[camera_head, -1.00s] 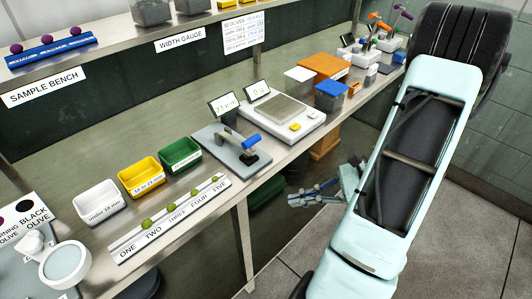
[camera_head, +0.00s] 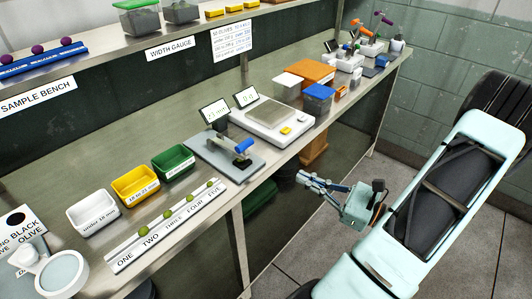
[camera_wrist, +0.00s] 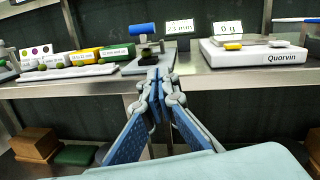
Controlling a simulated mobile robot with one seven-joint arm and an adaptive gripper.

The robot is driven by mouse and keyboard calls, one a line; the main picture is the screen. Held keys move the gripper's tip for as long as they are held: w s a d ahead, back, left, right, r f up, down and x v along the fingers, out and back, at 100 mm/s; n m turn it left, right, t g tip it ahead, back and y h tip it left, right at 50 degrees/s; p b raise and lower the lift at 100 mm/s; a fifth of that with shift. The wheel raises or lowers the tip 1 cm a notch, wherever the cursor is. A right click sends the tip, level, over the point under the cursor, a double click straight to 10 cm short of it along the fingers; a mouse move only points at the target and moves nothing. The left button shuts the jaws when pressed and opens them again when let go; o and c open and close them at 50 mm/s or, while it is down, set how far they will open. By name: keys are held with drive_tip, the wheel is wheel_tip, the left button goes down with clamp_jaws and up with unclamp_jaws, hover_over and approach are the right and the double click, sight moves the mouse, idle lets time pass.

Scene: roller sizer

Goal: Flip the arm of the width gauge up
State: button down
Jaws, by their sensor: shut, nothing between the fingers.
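The width gauge (camera_head: 215,160) is a grey plate on the bench with a dark post and a small display reading about 25 mm. Its arm (camera_head: 243,147) has a blue handle and lies low over the plate's front right. In the wrist view the blue handle (camera_wrist: 144,29) stands just above and beyond my fingertips. My gripper (camera_head: 303,179) is shut and empty, off the bench's front edge and apart from the gauge. In the wrist view my gripper (camera_wrist: 159,80) points towards the bench edge below the gauge.
A white scale (camera_head: 268,122) stands right of the gauge. Green (camera_head: 173,163), yellow (camera_head: 135,186) and white (camera_head: 92,213) trays stand left of it. A numbered rack (camera_head: 165,228) with several olives lies along the front edge. The floor space before the bench is clear.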

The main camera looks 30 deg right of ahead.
drive_tip(key=x, duration=0.9)
drive_tip(key=shift+w+a+r, duration=0.1)
drive_tip(key=shift+w+a, duration=0.15)
drive_tip(key=shift+w, duration=0.05)
drive_tip(key=w+r, duration=0.1)
drive_tip(key=w+a+r, duration=0.1)
drive_tip(key=shift+w+a+r+p, duration=0.15)
drive_tip(key=shift+a+r+p, duration=0.1)
drive_tip(key=shift+r+p, duration=0.15)
drive_tip(key=shift+r, duration=0.1)
drive_tip(key=shift+w+r+p, duration=0.1)
drive_tip(key=shift+r+p, duration=0.25)
drive_tip(key=shift+p, duration=0.15)
drive_tip(key=shift+a+r+p, duration=0.1)
drive_tip(key=shift+p, duration=0.2)
drive_tip(key=shift+g, duration=0.3)
